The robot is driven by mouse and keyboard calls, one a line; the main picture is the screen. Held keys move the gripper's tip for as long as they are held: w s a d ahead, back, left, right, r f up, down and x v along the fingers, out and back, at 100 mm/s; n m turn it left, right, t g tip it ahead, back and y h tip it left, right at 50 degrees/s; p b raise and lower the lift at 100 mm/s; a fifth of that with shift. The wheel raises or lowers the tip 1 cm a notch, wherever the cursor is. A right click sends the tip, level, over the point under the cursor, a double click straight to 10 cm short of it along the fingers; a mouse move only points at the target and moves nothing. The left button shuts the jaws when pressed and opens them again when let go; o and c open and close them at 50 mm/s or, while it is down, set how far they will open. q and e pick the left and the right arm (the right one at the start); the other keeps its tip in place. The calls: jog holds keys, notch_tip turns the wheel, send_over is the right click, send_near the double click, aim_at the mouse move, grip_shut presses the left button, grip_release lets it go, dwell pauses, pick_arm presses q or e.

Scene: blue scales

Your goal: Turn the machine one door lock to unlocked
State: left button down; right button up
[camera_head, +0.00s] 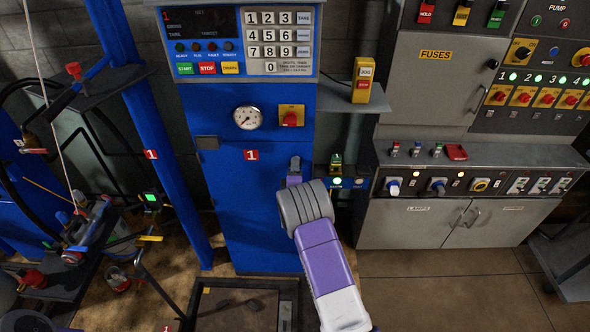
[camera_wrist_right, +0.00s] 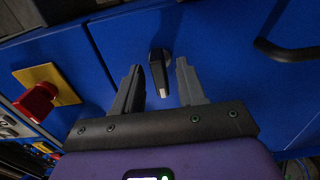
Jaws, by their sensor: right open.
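Machine one is the tall blue cabinet (camera_head: 240,215), marked with a red label reading 1. In the right wrist view, a small dark lock knob with a pale end (camera_wrist_right: 160,75) stands out from the blue door. My right gripper (camera_head: 295,165) is in front of the cabinet's right side and hides the lock in the head view. In the wrist view its two grey fingers are open, one on each side of the knob, with visible gaps. I cannot tell whether the tips reach past it. My left gripper is not in view.
A red knob on a yellow plate (camera_head: 291,117) is above my right gripper, beside a round gauge (camera_head: 247,117). A dark bar handle (camera_wrist_right: 287,48) is at the wrist view's right. A grey control cabinet (camera_head: 425,105) stands right; a cluttered cart is left.

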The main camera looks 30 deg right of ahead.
jog(key=shift+c, duration=0.3)
grip_shut()
jog(key=shift+s+d+r+m+b, duration=0.1)
jog(key=shift+r+m+b, duration=0.1)
jog(key=shift+m+b, duration=4.2)
jog(key=shift+d+r+m+b, duration=0.1)
jog(key=shift+r+m+b, duration=0.05)
jog(key=shift+m+b, duration=4.2)
jog(key=shift+a+m, duration=0.1)
jog(key=shift+m, duration=0.25)
